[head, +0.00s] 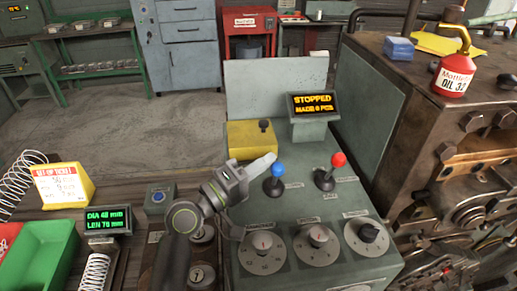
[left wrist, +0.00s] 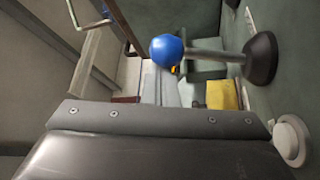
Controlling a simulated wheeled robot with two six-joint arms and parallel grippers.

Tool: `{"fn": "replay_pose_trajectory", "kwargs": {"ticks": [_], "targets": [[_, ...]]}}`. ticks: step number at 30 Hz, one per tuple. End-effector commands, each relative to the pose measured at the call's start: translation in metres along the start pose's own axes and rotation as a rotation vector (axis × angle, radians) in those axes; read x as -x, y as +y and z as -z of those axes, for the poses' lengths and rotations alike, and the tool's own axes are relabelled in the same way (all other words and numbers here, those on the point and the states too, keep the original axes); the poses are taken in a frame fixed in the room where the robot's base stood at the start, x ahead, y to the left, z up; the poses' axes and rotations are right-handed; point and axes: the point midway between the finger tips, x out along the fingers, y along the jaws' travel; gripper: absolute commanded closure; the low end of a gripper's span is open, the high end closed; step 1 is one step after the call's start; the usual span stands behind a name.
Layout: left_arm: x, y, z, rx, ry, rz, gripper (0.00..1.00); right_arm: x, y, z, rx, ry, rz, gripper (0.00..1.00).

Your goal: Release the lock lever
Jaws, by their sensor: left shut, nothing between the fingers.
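Two levers stand on the grey-green control panel (head: 230,215). One has a blue ball knob (head: 278,170) and the other a red ball knob (head: 338,160); their small labels are too small to read, so I cannot tell which is the lock lever. My left gripper (head: 263,163) is shut and empty, its pale tips just left of the blue knob. I cannot tell whether they touch it. In the left wrist view the blue knob (left wrist: 166,50) and its shaft show beyond the dark gripper body (left wrist: 160,120). My right gripper is out of view.
A display (head: 310,104) reads STOPPED. A yellow box (head: 252,139) with a black knob sits behind the blue lever. Several dials (head: 317,244) line the panel front. A rusty machine (head: 400,110) with a red oil can (head: 453,76) stands right. A green tray (head: 40,245) lies left.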

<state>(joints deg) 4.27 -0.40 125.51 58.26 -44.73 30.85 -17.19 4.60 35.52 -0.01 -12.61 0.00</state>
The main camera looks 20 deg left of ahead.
Motion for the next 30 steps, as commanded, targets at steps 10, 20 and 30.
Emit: {"fn": "replay_pose_trajectory", "kwargs": {"ticks": [10, 20, 30], "targets": [[0.000, 0.000, -0.001, 0.000, -0.002, 0.001, 1.00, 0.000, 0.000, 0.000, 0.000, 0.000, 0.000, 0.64], [0.007, -0.002, -0.001, -0.001, -0.002, 0.003, 1.00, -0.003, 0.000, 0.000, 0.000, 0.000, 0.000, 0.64], [0.064, -0.004, -0.001, -0.006, -0.004, 0.006, 1.00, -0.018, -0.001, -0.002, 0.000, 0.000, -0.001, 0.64]]}}
